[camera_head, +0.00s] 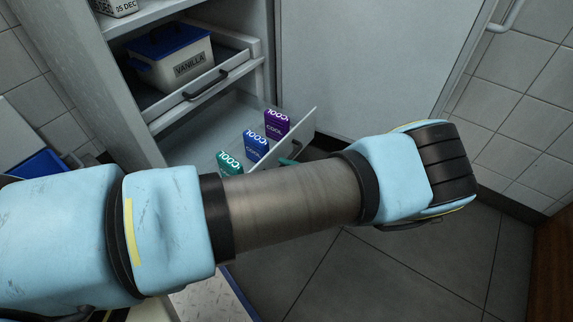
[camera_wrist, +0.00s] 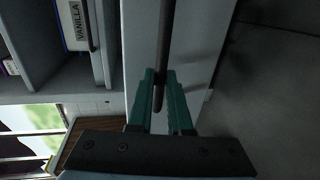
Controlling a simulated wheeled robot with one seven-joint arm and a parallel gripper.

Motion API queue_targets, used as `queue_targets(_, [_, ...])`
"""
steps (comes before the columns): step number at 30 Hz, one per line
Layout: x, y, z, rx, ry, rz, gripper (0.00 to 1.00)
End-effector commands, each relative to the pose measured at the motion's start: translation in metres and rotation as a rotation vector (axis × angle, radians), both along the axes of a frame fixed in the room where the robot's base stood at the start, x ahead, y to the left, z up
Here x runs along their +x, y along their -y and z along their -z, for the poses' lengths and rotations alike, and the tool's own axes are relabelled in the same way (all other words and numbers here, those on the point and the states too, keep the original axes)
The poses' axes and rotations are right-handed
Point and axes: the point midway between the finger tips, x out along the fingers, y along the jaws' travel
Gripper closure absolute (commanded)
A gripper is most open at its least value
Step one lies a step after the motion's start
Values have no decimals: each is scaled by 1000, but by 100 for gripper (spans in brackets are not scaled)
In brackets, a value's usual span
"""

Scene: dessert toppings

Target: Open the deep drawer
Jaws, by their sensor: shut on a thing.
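The deep drawer (camera_head: 309,128) is pulled out from the lower part of the cabinet in the head view. Three boxes, purple, blue and green, stand inside it. In the wrist view its pale front panel (camera_wrist: 197,45) carries a long dark handle (camera_wrist: 165,35). My gripper (camera_wrist: 161,78) has its green fingers on both sides of this handle and is shut on it. In the head view only a bit of green fingertip (camera_head: 287,162) shows at the drawer front.
Above is a shallow tray shelf (camera_head: 228,77) with a blue-lidded vanilla tub (camera_head: 172,62) and its own dark handle. A large grey door panel (camera_head: 365,60) stands to the right. Tiled floor (camera_head: 440,260) is open in front.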

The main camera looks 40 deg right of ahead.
Motion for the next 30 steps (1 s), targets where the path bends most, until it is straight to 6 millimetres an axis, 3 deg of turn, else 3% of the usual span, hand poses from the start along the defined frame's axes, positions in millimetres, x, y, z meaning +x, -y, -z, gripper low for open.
queue_targets(5, [0, 0, 1, -1, -2, 1, 100])
queue_targets(6, [0, 0, 1, 0, -2, 1, 78])
queue_targets(13, [0, 0, 0, 1, -1, 0, 54])
queue_targets(23, [-5, 2, -1, 0, -1, 1, 54])
queue_targets(30, [-42, 13, -10, -2, -4, 2, 54])
